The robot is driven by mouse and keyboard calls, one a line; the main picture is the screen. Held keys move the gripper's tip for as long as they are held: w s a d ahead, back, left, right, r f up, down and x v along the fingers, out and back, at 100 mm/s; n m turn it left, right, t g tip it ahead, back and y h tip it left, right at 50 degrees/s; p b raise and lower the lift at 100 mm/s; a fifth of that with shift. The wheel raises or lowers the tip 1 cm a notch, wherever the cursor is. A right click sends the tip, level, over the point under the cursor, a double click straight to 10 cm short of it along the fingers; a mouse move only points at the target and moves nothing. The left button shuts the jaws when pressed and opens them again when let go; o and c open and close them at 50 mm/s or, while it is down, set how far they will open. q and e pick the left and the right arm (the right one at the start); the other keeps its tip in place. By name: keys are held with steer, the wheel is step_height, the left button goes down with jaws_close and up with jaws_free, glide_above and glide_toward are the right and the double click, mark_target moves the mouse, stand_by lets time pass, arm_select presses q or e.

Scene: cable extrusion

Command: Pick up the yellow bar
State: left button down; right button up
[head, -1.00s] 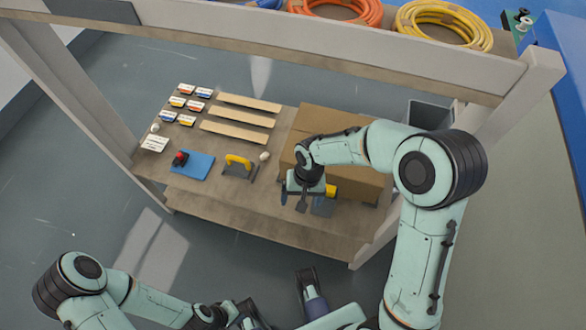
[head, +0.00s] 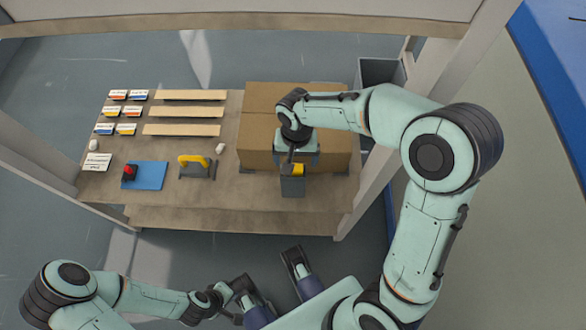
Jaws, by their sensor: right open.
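A small yellow piece (head: 297,169), likely the yellow bar, shows at the top of a dark grey block (head: 292,187) near the bench's front edge. My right gripper (head: 290,160) is open and points down right at the yellow piece, covering part of it. I cannot tell whether its fingers touch or straddle it. A yellow arched handle (head: 193,160) stands on a grey base further left. My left gripper (head: 236,291) is low in the view, off the bench and away from both yellow things; its jaws are unclear.
Large cardboard boxes (head: 262,103) stand behind the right gripper. A blue mat (head: 150,176) with a red-and-black object, several labelled cards and wooden strips (head: 185,112) lie on the left of the bench (head: 235,190). Frame posts (head: 385,150) flank the bench. A grey bin (head: 382,72) stands behind right.

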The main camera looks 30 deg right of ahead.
steer(key=f, duration=0.1)
steer(key=f+b, duration=0.1)
steer(key=f, duration=0.3)
steer(key=shift+w+a, duration=0.2)
steer(key=shift+w, duration=0.1)
arm_select(q)
steer(key=shift+w+a+f+t, duration=0.15)
steer(key=shift+w+a+f, duration=0.15)
steer(key=shift+w+f, duration=0.2)
steer(key=shift+w+a+f+t, duration=0.15)
steer(key=shift+w+a+f, duration=0.1)
steer(key=shift+w+f, duration=0.25)
arm_select(e)
steer(key=shift+r, duration=0.15)
steer(key=c, duration=1.2)
arm_select(q)
steer(key=shift+w+r, duration=0.1)
arm_select(e)
steer(key=shift+o, duration=0.2)
